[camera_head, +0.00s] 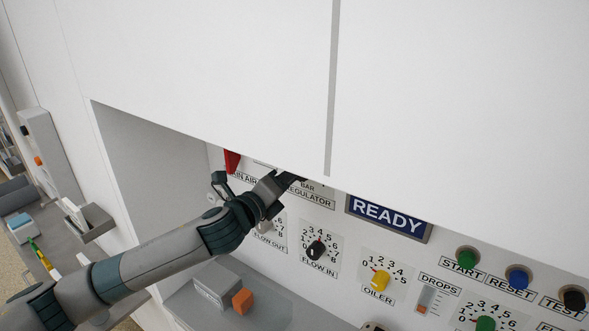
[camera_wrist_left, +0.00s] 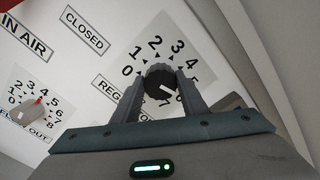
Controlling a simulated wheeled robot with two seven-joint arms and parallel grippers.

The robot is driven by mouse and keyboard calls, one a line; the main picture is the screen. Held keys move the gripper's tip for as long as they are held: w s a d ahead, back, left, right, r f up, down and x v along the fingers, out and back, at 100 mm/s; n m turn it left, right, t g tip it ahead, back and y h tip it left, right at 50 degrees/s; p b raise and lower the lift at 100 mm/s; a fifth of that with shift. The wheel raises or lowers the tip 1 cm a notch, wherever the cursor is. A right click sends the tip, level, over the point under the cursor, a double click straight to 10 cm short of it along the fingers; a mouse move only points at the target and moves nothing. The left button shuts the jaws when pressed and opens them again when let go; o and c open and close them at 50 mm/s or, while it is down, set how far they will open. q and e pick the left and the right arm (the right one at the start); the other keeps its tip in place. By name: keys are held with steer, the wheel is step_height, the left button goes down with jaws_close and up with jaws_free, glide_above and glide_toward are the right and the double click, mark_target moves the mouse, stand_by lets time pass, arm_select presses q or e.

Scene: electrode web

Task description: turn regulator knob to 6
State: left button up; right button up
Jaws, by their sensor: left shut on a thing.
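The regulator knob (camera_wrist_left: 160,80) is black and round, on a white dial plate in the left wrist view. My left gripper (camera_wrist_left: 161,88) is shut on it, one finger on each side. A white pointer line on the knob points to the lower right. The numbers 0 to 4 show around the left, top and right, and a 7 shows below. In the head view my left gripper (camera_head: 292,178) reaches the panel above the REGULATOR label (camera_head: 311,198); the knob is hidden there. My right gripper is not in view.
A white overhanging cover (camera_head: 220,80) hides the panel's top. A red handle (camera_head: 232,161) is just left of my gripper. The FLOW IN knob (camera_head: 316,250), yellow OILER knob (camera_head: 380,281) and READY display (camera_head: 388,217) are nearby. The FLOW OUT knob (camera_wrist_left: 28,112) is at left.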

arm_select(q)
steer(key=shift+f+m+p, duration=0.1)
steer(key=shift+m+p, duration=0.45)
steer(key=shift+m, duration=1.05)
steer(key=shift+s+d, duration=0.1)
steer(key=o, duration=1)
steer(key=shift+o, duration=0.2)
steer(key=b+v, duration=0.6)
steer(key=v, duration=1.1)
steer(key=shift+b, duration=0.3)
